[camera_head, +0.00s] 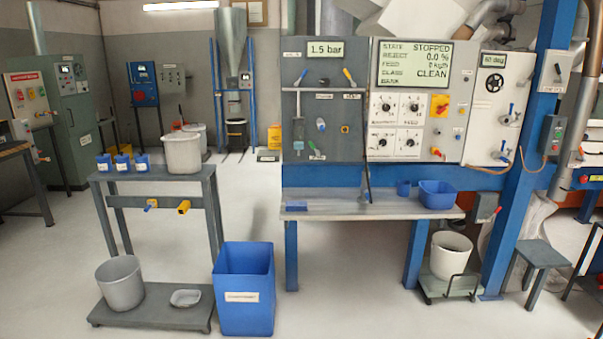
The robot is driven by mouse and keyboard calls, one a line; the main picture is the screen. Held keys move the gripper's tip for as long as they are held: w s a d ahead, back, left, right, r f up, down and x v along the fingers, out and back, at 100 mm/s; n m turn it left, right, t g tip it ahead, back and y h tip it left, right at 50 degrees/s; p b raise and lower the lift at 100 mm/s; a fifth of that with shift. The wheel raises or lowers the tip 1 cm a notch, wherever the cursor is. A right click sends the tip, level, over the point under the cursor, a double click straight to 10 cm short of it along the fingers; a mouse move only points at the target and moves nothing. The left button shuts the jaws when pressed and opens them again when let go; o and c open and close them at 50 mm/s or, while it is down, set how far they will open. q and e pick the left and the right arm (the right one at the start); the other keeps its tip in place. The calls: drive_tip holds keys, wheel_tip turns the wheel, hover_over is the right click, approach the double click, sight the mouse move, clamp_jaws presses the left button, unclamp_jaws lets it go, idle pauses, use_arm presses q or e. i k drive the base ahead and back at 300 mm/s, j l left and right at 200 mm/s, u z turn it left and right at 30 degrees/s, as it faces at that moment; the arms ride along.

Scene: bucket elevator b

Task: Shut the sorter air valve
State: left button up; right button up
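No part labelled legibly as the sorter air valve can be picked out; the small labels are too blurred to read. A grey panel (337,120) under a display (325,50) reading 1.5 bar carries a blue-handled lever (301,76), a yellow-handled lever (348,76) and a green-handled lever (316,153). The blue and yellow levers are tilted. A white panel (489,128) to the right has a black handwheel (494,83) and blue-handled levers, one at its upper right (511,113). The status screen (416,64) shows STOPPED and CLEAN. Neither gripper shows.
A shelf (350,207) with a blue bin (437,194) juts out below the panels. A blue crate (244,289) and a grey stand (150,318) with buckets are at the front left. A stool (543,255) is at the right. Open floor lies before the shelf.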

sight(296, 84)
drive_tip(key=i, duration=1)
drive_tip(key=i+l, duration=0.2)
drive_tip(key=i, duration=0.3)
drive_tip(key=i+l, duration=0.2)
drive_tip(key=i, duration=0.3)
drive_tip(key=i+l, duration=0.2)
drive_tip(key=i, duration=0.35)
drive_tip(key=i+l, duration=0.15)
drive_tip(key=i, duration=0.35)
drive_tip(key=u, duration=0.05)
